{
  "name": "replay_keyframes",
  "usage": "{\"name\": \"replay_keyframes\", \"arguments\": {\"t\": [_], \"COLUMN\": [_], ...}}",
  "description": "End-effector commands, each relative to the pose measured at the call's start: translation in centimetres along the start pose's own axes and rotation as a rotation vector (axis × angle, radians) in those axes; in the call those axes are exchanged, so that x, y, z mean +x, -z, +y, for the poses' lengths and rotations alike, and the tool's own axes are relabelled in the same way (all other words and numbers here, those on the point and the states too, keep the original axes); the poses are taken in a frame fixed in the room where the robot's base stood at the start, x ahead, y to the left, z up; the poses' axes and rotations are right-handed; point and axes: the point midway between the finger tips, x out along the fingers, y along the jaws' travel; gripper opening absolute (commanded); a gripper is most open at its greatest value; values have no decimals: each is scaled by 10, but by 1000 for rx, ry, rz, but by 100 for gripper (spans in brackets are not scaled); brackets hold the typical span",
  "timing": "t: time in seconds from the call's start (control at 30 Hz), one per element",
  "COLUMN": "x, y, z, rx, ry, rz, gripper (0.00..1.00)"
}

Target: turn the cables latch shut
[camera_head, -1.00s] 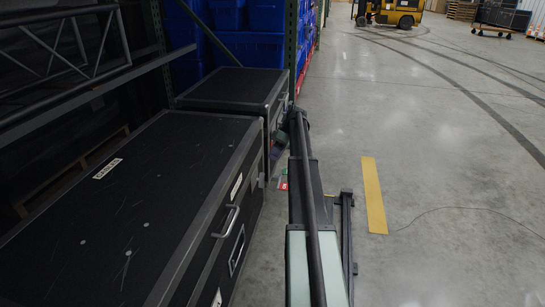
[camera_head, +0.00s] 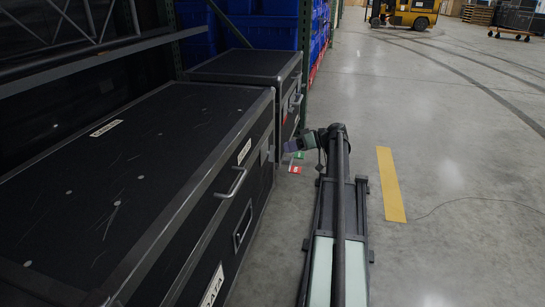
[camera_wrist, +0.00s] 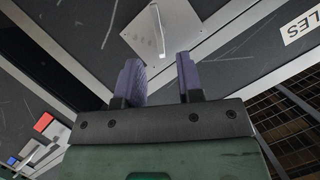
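The cables latch (camera_wrist: 158,30) is a thin silver lever on a grey metal plate (camera_wrist: 182,30) in the wrist view. The plate sits on a black case face, beside a white label ending in "LES" (camera_wrist: 301,27). My gripper (camera_wrist: 160,76) is open, its two purple-grey fingers apart with nothing between them. The lever lies just beyond the fingertips, in line with the gap; I see no clear contact. In the head view my gripper (camera_head: 298,145) is beside the near case's (camera_head: 165,150) far front corner, where a small grey plate (camera_head: 266,153) shows.
The near case's front carries a handle (camera_head: 233,183) and a label (camera_head: 244,151). A second black case (camera_head: 235,67) stands behind. Red (camera_head: 295,169) and green (camera_head: 299,155) tags show near my gripper. Open concrete floor (camera_head: 460,170) with a yellow strip (camera_head: 390,185) lies right.

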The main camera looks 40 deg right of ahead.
Motion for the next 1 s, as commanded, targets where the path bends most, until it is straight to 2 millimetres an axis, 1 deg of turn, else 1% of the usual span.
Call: {"name": "replay_keyframes", "arguments": {"t": [0.03,0.1,0.2,0.33,0.43,0.6,0.67,0.83,1.0], "x": [15,32,52,67,70,70,70,70,70], "y": [-5,-5,-4,-2,-1,-1,-1,-1,-1], "z": [2,2,2,1,0,0,0,0,2], "rx": [-1,-1,-2,-1,0,0,0,0,30], "ry": [2,2,2,1,1,0,0,0,13], "rz": [-1,-1,-2,-2,-1,-1,-1,-2,0], "gripper": [34,34,34,34,34,34,26,0,0]}}
